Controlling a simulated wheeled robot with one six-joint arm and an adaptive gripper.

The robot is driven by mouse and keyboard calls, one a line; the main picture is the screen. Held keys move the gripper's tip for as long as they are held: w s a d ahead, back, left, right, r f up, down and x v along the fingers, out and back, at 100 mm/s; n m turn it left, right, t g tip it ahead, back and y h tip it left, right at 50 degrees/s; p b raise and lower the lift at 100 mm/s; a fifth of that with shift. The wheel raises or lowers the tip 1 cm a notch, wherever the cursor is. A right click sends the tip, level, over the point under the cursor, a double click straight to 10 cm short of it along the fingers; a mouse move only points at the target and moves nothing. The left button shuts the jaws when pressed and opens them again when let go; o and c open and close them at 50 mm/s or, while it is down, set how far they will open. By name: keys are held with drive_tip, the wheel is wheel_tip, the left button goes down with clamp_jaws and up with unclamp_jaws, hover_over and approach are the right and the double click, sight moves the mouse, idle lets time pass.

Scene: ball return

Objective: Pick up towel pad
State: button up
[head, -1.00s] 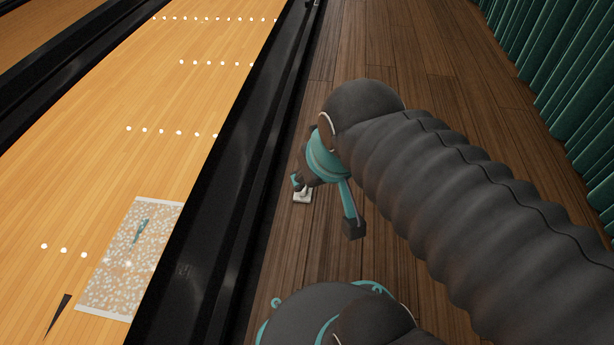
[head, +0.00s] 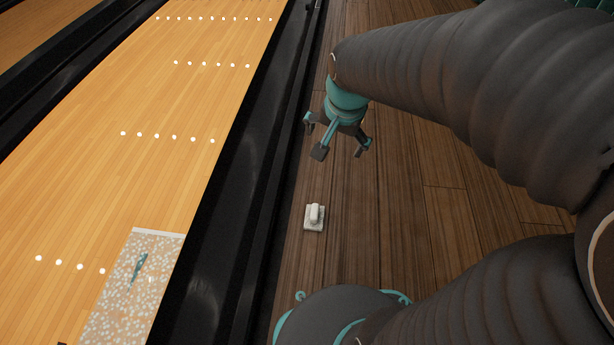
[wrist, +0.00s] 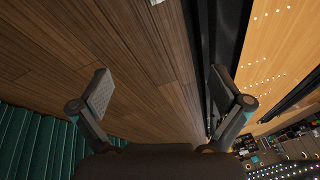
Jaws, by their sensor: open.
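The towel pad (head: 314,217) is a small white-grey square with a raised rounded strip on top. It lies on the dark wood floor beside the black gutter in the head view. My gripper (head: 338,150) hangs above and beyond it in that view, apart from it. The gripper is open and empty. In the wrist view my gripper (wrist: 162,95) shows its two fingers spread wide, with only floor between them.
The black gutter (head: 215,220) runs along the left of the floor, with the light wood lane (head: 150,100) beyond it. A speckled mat (head: 115,300) with a teal object (head: 138,270) lies on the lane. Green pleated curtain (wrist: 35,140) shows in the wrist view. The floor around the pad is clear.

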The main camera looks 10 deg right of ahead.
drive_tip(key=w+f+m+g, duration=0.1)
drive_tip(key=w+f+m, duration=0.4)
drive_tip(key=w+f, duration=0.45)
drive_tip(key=m+g, duration=0.2)
drive_tip(key=m, duration=0.6)
hover_over(314, 211)
wheel_tip(314, 211, down, 23)
drive_tip(key=shift+m+g, duration=0.4)
drive_tip(key=shift+m, duration=0.3)
drive_tip(key=f, duration=0.7)
drive_tip(key=f+b, duration=0.1)
drive_tip(key=f, duration=0.5)
drive_tip(key=shift+a+f, duration=0.2)
drive_tip(key=shift+f, duration=0.15)
drive_tip(key=shift+d+f+b, duration=0.15)
drive_tip(key=shift+f+b, duration=0.5)
drive_tip(key=shift+f, duration=2.2)
drive_tip(key=c, duration=1.2)
drive_tip(key=shift+o, duration=0.2)
drive_tip(key=shift+r, duration=0.1)
